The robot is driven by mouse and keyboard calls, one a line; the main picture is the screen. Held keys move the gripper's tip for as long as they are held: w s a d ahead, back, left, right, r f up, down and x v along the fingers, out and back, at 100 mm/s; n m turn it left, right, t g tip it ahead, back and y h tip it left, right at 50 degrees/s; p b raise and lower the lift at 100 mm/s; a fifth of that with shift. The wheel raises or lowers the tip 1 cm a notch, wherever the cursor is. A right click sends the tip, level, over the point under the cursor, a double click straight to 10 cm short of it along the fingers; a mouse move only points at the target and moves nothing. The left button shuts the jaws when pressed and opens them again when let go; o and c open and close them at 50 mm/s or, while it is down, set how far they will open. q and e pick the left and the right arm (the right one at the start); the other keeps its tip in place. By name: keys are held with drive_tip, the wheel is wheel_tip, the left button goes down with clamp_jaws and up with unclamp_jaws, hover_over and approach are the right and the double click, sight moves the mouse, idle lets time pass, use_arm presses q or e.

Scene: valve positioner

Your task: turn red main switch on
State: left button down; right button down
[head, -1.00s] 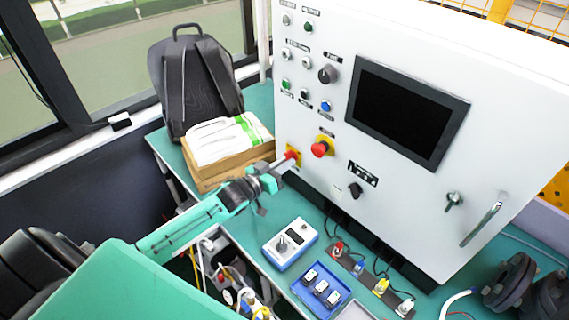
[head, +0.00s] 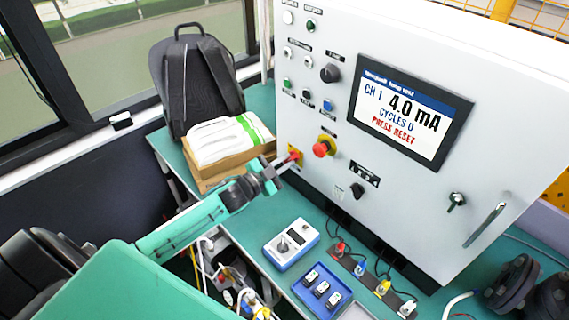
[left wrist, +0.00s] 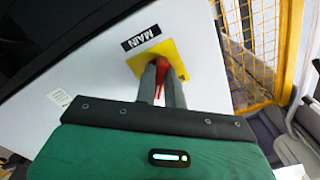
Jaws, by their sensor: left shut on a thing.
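The red main switch (head: 294,157) sits on a yellow plate low on the left part of the white cabinet front. In the left wrist view the red handle (left wrist: 162,70) shows on its yellow plate (left wrist: 138,66), beside a black "MAIN" label (left wrist: 141,37). My left gripper (head: 284,164) is at the switch, and its two fingers (left wrist: 162,84) are shut on the red handle. The cabinet screen (head: 408,110) is lit and reads "CH 1 4.0 mA, CYCLES 0, PRESS RESET". My right gripper is not in view.
A red emergency button (head: 322,148) on yellow is just right of the switch. A cardboard box (head: 215,178) with white bags and a black backpack (head: 200,85) stand to the left. A calibrator (head: 291,243) and blue tray (head: 322,291) lie on the green table.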

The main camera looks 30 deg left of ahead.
use_arm(q)
drive_tip(key=shift+m, duration=0.7)
drive_tip(key=shift+r, duration=0.1)
drive_tip(key=c, duration=1.5)
unclamp_jaws()
drive_tip(key=shift+s, duration=0.1)
drive_tip(key=shift+s+a, duration=0.15)
drive_tip(key=shift+s, duration=0.05)
drive_tip(key=shift+b+v, duration=1.75)
drive_tip(key=shift+v, duration=4.85)
